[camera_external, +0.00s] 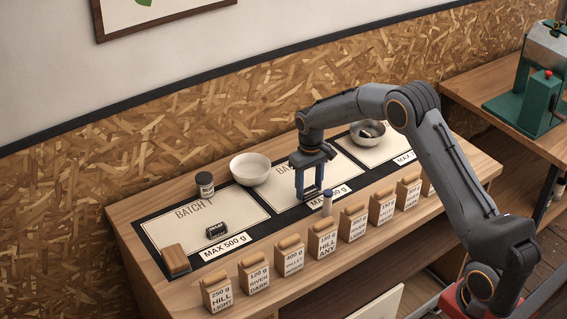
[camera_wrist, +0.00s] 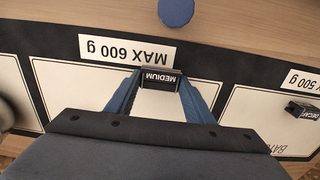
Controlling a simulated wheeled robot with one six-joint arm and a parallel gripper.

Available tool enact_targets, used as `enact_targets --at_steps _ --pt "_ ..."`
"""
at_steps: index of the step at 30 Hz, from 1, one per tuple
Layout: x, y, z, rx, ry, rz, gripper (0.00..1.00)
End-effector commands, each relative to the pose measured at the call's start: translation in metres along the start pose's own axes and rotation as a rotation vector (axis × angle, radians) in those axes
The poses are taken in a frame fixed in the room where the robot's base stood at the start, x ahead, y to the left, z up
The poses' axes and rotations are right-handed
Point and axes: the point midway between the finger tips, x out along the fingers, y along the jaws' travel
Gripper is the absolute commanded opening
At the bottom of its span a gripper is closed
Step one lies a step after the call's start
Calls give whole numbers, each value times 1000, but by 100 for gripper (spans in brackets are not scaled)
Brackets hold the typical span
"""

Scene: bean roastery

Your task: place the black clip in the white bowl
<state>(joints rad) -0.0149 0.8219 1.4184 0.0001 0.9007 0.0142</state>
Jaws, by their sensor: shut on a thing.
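My gripper (camera_external: 308,194) is low over the middle mat panel, its blue fingers pointing down. In the wrist view its fingers (camera_wrist: 161,82) are shut on a small black clip (camera_wrist: 160,77) with a MEDIUM label, just beside the MAX 600 g label. Whether the clip touches the mat I cannot tell. The white bowl (camera_external: 250,168) stands upright at the back between the left and middle panels, to the left of my gripper. Its inside looks empty. A second black clip, labelled DECAF (camera_external: 217,230), lies on the left panel; it also shows in the wrist view (camera_wrist: 303,111).
A steel bowl (camera_external: 367,132) stands at the back right. A dark jar (camera_external: 205,184) is left of the white bowl, and a wooden block (camera_external: 175,260) is at the front left.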

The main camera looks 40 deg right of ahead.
Motion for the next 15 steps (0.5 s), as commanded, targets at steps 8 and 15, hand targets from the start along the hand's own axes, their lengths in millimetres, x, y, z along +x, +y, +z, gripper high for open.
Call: enact_targets --at_steps 8,15 --pt "13 0 0 0 0 0 24" --pt "16 0 0 0 0 0 53"
